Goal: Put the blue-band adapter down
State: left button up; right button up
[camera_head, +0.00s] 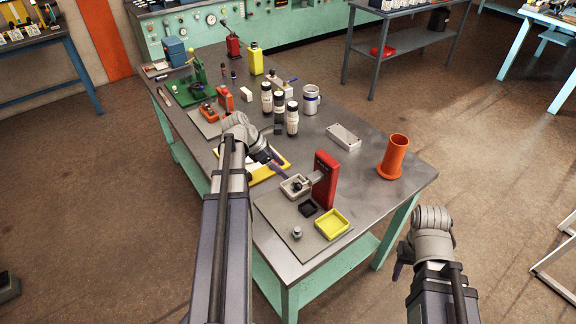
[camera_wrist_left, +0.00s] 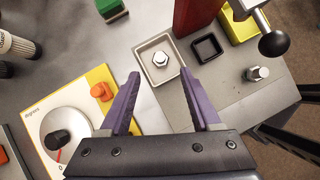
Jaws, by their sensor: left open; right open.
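A hex metal fitting (camera_wrist_left: 160,58) sits in a light grey square tray (camera_wrist_left: 146,78); the tray also shows in the head view (camera_head: 286,192). A second metal fitting (camera_wrist_left: 258,73) stands on the grey mat, also in the head view (camera_head: 297,233). No blue band can be made out on either, so I cannot tell which is the blue-band adapter. My left gripper (camera_head: 277,163) is open above the table beside the tray. In the left wrist view its purple fingers (camera_wrist_left: 163,84) are apart, with nothing between them. My right gripper (camera_head: 400,268) is off the table's right side, its fingers partly hidden.
A black tray (camera_head: 308,208) and a yellow tray (camera_head: 345,218) lie close by. A yellow-edged dial scale (camera_wrist_left: 97,75) is left of the tray. Bottles (camera_head: 292,118) and an orange cylinder (camera_head: 393,157) stand further back.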

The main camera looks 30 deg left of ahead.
pick_arm(q)
jog(key=shift+p+v, duration=1.15)
jog(key=shift+v, duration=0.8)
pick_arm(e)
jog(key=shift+r, duration=1.6)
